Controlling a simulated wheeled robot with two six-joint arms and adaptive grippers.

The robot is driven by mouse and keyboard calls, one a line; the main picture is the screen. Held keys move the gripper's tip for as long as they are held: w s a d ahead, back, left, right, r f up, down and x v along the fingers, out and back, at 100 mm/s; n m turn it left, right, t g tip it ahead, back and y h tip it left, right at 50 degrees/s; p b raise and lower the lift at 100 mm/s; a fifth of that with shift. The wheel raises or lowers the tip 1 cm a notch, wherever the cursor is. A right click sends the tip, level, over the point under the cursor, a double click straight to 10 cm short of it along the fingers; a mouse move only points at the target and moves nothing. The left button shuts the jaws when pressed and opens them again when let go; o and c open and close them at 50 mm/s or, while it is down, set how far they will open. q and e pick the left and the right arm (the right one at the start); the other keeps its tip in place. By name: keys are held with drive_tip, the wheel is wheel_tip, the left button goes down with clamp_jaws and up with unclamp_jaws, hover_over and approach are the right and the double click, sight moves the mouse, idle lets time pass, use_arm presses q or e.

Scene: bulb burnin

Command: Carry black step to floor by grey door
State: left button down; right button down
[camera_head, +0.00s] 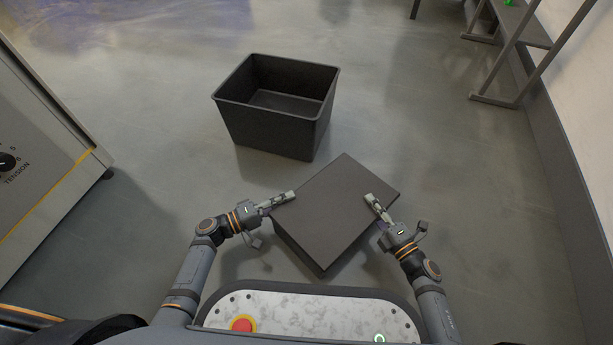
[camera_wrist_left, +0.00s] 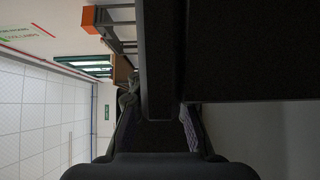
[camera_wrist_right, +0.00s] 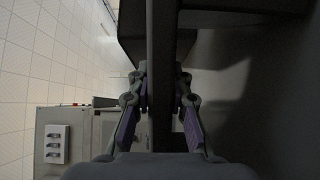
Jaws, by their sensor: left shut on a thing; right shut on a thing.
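The black step (camera_head: 333,208) is a dark flat-topped box, turned at an angle in front of me in the head view. My left gripper (camera_head: 284,199) is shut on its left edge. My right gripper (camera_head: 376,205) is shut on its right edge. In the left wrist view the step (camera_wrist_left: 250,50) fills the upper right. In the right wrist view the step's edge (camera_wrist_right: 163,60) runs between the fingers (camera_wrist_right: 160,115). The step's underside is hidden in the head view, so I cannot tell its height above the floor. I cannot make out a grey door.
An open, empty-looking dark bin (camera_head: 280,122) stands on the floor just beyond the step. A grey cabinet (camera_head: 45,150) with a dial is at left. A metal frame (camera_head: 510,65) stands by the right wall. Floor (camera_head: 450,180) right of the step is clear.

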use_arm(q)
drive_tip(key=c, duration=1.3)
unclamp_jaws()
use_arm(e)
drive_tip(key=c, duration=1.3)
unclamp_jaws()
use_arm(q)
drive_tip(key=shift+o, duration=0.2)
use_arm(e)
drive_tip(key=shift+o, duration=0.2)
use_arm(q)
drive_tip(key=shift+a, duration=0.1)
drive_tip(key=v, duration=1.2)
use_arm(e)
drive_tip(key=v, duration=1.2)
use_arm(q)
drive_tip(key=shift+f, duration=0.1)
drive_tip(key=s+a, duration=0.1)
drive_tip(key=a, duration=0.5)
drive_tip(key=shift+s+a+p, duration=0.3)
drive_tip(key=shift+s, duration=0.05)
use_arm(e)
drive_tip(key=shift+r, duration=0.1)
